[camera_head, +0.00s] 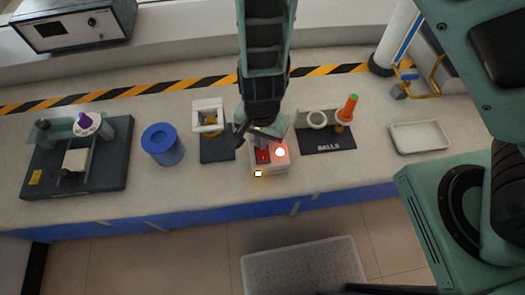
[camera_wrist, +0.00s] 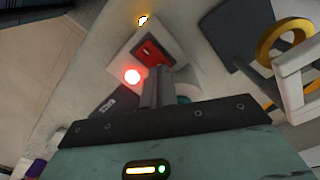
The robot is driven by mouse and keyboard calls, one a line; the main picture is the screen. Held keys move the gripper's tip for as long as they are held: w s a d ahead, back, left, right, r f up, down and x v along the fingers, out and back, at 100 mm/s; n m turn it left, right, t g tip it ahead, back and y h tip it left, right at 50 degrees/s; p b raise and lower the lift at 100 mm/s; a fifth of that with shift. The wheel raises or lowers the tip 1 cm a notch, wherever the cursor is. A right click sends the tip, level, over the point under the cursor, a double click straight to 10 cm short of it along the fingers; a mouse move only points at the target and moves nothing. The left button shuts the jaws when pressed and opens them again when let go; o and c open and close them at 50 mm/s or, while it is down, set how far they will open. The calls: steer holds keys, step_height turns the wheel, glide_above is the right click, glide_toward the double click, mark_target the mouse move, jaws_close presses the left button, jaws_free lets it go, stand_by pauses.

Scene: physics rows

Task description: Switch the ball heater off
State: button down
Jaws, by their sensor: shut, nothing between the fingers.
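A small white box (camera_head: 270,166) with a red rocker switch (camera_head: 262,156) stands near the front edge of the bench. A lamp (camera_head: 280,153) on its top glows red, and a small yellow-white light (camera_head: 258,174) shines at its front. My gripper (camera_head: 256,141) is shut and empty, pointing down over the box. In the wrist view the fingertips (camera_wrist: 158,72) are close beside the red switch (camera_wrist: 150,50), with the glowing lamp (camera_wrist: 132,76) to their left. I cannot tell whether they touch the switch. The gripper partly hides the box's rear.
A black plate marked BALLS (camera_head: 328,145) with a ring and orange cone stands right of the box. A white stand (camera_head: 208,115) and a blue pot (camera_head: 162,146) stand left. A white tray (camera_head: 420,137) lies at the right. A crate (camera_head: 303,270) is on the floor.

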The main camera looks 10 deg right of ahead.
steer(key=shift+f+b, duration=0.45)
steer(key=shift+f, duration=0.2)
steer(key=shift+r, duration=0.15)
step_height(320, 180, up, 7)
steer(key=p, duration=0.7)
stand_by(0.3)
stand_by(0.5)
step_height(320, 180, up, 5)
steer(key=s+a+n+y+b, duration=0.1)
steer(key=s+n+b, duration=0.1)
step_height(320, 180, up, 9)
steer(key=n+g+y+b, duration=0.1)
steer(key=n+b, duration=0.2)
steer(key=n, duration=0.4)
glide_above(258, 157)
steer(key=s+d, duration=0.3)
steer(key=s, duration=0.2)
steer(key=s+d+r+n+t+h+b, duration=0.1)
steer(key=s+d+r+n, duration=0.2)
steer(key=s+d+n, duration=0.1)
steer(key=shift+d+n+b, duration=0.4)
steer(key=shift+d+n, duration=0.2)
steer(key=shift+d, duration=0.65)
